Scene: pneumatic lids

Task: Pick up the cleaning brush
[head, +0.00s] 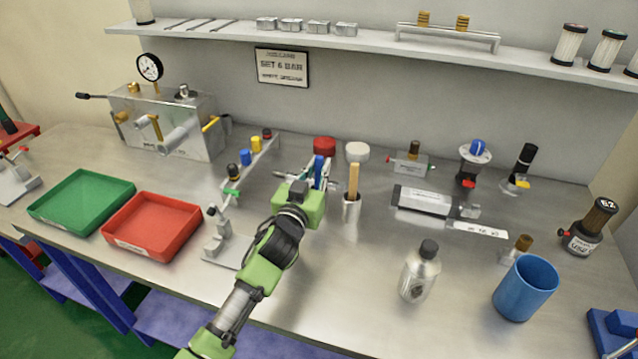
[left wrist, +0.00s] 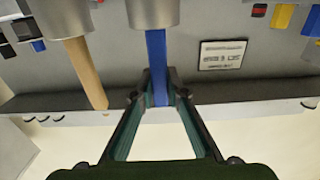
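Two upright handles stand close together near the middle of the bench in the head view. One is a blue handle (head: 319,168), the other a wooden handle (head: 353,181) in a metal cup (head: 351,208). Their lower ends are hidden, so I cannot tell by a brush head which is the cleaning brush. My left gripper (head: 320,172) is at the blue handle. In the left wrist view the fingers (left wrist: 159,82) close in on both sides of the blue handle (left wrist: 157,60), whose cup (left wrist: 152,12) shows too. The wooden handle (left wrist: 85,72) is outside the fingers. My right gripper is not in view.
A red-capped (head: 325,147) and a white-capped item (head: 357,152) stand just behind. A jointed stand (head: 222,235) is left of my arm. A bottle (head: 419,272) and a blue cup (head: 525,288) are front right. Green (head: 82,200) and red trays (head: 150,225) lie left.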

